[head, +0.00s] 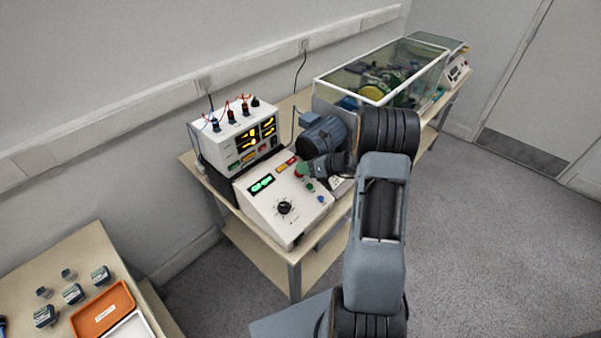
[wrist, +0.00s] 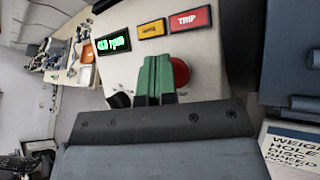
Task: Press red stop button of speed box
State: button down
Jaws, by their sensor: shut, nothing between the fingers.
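The speed box (head: 262,205) is a white box with a sloped panel on the bench, with a green-lit display and a black knob. Its red stop button (wrist: 181,72) is round and shows in the wrist view just right of my green fingertips, which hide its left part. My gripper (wrist: 153,76) is shut and empty, with its fingers together over the panel beside the button. In the head view my gripper (head: 304,171) is at the panel's upper right. I cannot tell whether the fingertips touch the button.
An amber lamp (wrist: 152,29) and a red TRIP lamp (wrist: 190,20) sit above the button. A grey motor (head: 323,137) stands behind the box. A power supply (head: 237,140) with red leads is at the left. A glass-walled case (head: 345,73) is farther back.

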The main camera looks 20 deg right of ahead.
jog(key=shift+r, duration=0.1)
dwell(0.3)
jog(key=shift+s+d+r+p, duration=0.1)
jog(key=shift+s+r+p, duration=0.2)
jog(key=shift+r+p, duration=0.35)
jog(key=r+p, duration=0.1)
jog(key=s+r+p, duration=0.1)
jog(key=r, duration=0.1)
jog(key=s+d+r+p, duration=0.1)
jog(key=shift+r+p, duration=0.2)
jog(key=shift+p, duration=0.2)
dwell(0.8)
